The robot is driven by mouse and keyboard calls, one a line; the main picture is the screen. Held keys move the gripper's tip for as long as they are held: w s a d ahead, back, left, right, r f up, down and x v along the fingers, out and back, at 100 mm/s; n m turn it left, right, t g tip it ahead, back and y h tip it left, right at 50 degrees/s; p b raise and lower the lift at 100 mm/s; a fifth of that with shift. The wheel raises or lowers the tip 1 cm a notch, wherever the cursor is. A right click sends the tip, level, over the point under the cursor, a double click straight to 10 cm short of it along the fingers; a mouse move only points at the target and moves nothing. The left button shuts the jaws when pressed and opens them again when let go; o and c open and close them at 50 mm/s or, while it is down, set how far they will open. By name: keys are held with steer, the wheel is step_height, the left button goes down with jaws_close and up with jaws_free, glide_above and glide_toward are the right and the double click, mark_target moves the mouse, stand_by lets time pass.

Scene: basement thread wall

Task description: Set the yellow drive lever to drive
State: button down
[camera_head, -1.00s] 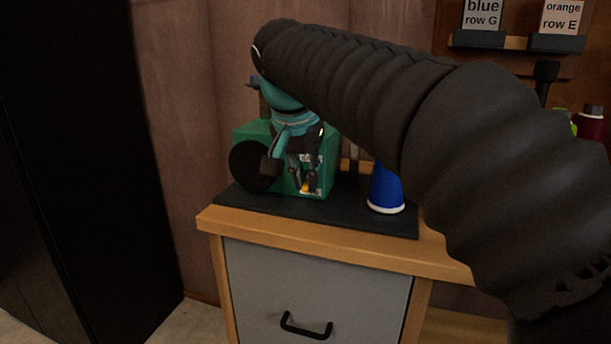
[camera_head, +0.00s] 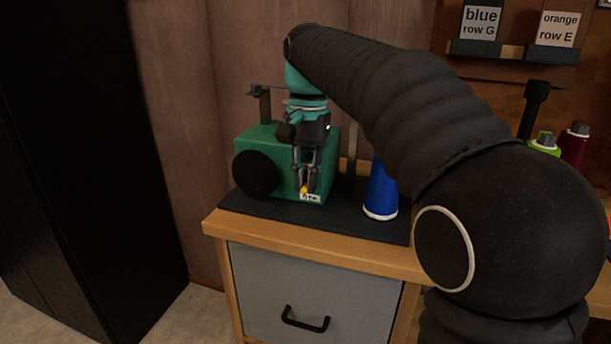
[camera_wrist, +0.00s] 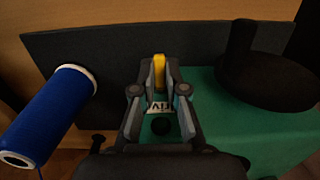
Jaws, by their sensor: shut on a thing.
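The yellow drive lever (camera_head: 303,190) is a small yellow piece low on the front of a green machine (camera_head: 268,143). In the wrist view the lever (camera_wrist: 159,70) stands between my fingertips. My gripper (camera_head: 306,187) points down at the machine's front and is shut on the lever; it also shows in the wrist view (camera_wrist: 159,78). A white label (camera_head: 311,197) lies beside the lever; only part of its lettering shows in the wrist view, between my fingers. My fingers hide most of the lever and part of the machine's front.
A dark round handwheel (camera_head: 256,174) with a knob (camera_wrist: 241,38) is on the machine's side. A blue thread spool (camera_head: 381,190) stands on the dark mat (camera_head: 342,221) at right. A tall black cabinet (camera_head: 90,150) is at left; labelled thread shelves (camera_head: 515,50) hang at back right.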

steer(key=shift+w+g, duration=0.1)
steer(key=shift+g, duration=0.2)
steer(key=c, duration=1.2)
jaws_free()
steer(key=shift+w+d+r, duration=0.1)
steer(key=shift+w+r, duration=0.1)
steer(key=shift+r, duration=1.7)
steer(key=shift+w+r, duration=0.2)
steer(key=shift+r, duration=1.65)
